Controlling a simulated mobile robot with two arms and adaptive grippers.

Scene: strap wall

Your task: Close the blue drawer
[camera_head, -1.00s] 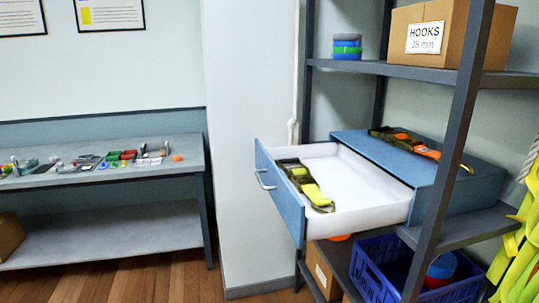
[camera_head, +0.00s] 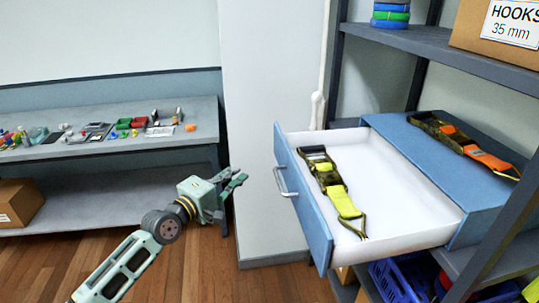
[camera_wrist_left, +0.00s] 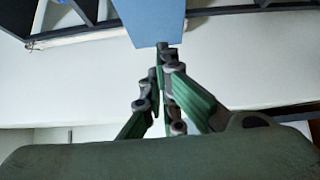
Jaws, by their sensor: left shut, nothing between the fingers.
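The blue drawer (camera_head: 305,205) stands pulled out of its blue cabinet (camera_head: 400,130) on the shelf, with its white inside showing. A metal bar handle (camera_head: 281,182) is on its blue front. A ratchet strap with a yellow-green end (camera_head: 345,202) lies inside. My left gripper (camera_head: 241,177) is left of the drawer front, apart from it, shut and empty. In the left wrist view the shut fingers (camera_wrist_left: 163,50) point up toward a blue panel (camera_wrist_left: 180,20), which looks like the drawer. My right gripper is not in view.
A second strap with orange parts (camera_head: 470,142) lies on the cabinet top. A dark shelf post (camera_head: 500,240) stands at the right. A workbench (camera_head: 190,135) with small items is at the left. A white wall column (camera_head: 260,100) stands behind my gripper.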

